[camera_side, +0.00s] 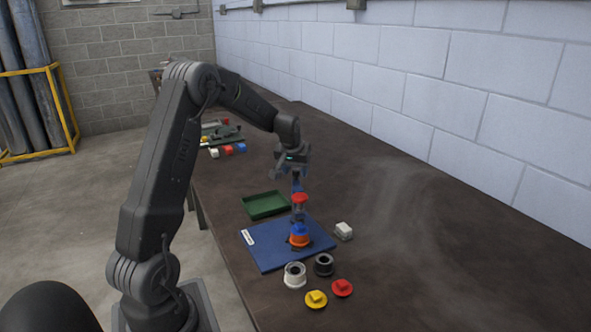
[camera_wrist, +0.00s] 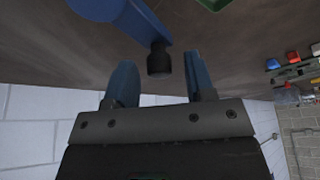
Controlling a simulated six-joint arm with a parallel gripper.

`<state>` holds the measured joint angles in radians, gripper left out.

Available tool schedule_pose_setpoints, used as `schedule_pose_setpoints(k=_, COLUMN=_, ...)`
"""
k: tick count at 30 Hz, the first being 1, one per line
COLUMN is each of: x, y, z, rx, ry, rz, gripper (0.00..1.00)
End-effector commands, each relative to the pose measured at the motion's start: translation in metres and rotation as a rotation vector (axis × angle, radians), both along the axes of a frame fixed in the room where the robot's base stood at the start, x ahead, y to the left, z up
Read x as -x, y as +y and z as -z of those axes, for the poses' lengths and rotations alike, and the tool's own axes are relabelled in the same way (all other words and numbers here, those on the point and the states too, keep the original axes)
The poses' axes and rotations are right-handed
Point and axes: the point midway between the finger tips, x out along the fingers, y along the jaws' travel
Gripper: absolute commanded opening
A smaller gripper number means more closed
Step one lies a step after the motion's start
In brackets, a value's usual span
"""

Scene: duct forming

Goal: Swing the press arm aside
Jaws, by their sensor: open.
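The press arm (camera_wrist: 127,18) shows in the wrist view as a blue bar reaching in from the top, ending in a black knob (camera_wrist: 158,66). My gripper (camera_wrist: 159,60) is open, its two blue fingers on either side of the knob with gaps visible. In the side view, my gripper (camera_side: 297,182) hangs over the press stack on the blue base plate (camera_side: 265,258). The stack has a red top (camera_side: 299,198) and an orange part (camera_side: 299,240) with blue above it. My gripper and the stack hide most of the press arm there.
A green tray (camera_side: 265,206) lies behind the plate, and a white block (camera_side: 344,231) sits at its right. The table's right side is clear.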

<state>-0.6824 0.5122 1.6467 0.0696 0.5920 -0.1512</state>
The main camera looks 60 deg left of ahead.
Motion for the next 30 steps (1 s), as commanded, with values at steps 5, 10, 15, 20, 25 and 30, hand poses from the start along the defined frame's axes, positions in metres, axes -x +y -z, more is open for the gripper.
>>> schedule_pose_setpoints(k=5, x=0.0001, y=-0.0001, z=-0.0002, rx=0.0, ry=0.0, rz=0.0, gripper=0.44)
schedule_pose_setpoints(k=10, x=0.0001, y=-0.0002, z=-0.0002, rx=0.001, ry=0.001, rz=0.0, gripper=0.28)
schedule_pose_setpoints(k=15, x=0.0001, y=-0.0002, z=-0.0003, rx=0.001, ry=0.001, rz=0.0, gripper=0.11)
schedule_pose_setpoints(k=20, x=0.0002, y=-0.0003, z=-0.0003, rx=0.001, ry=0.001, rz=0.0, gripper=0.0)
schedule_pose_setpoints(k=25, x=0.0002, y=-0.0003, z=-0.0004, rx=0.001, ry=0.001, rz=0.0, gripper=0.0)
schedule_pose_setpoints(k=30, x=-0.0005, y=-0.0007, z=-0.0004, rx=0.002, ry=0.0, rz=0.01, gripper=0.0)
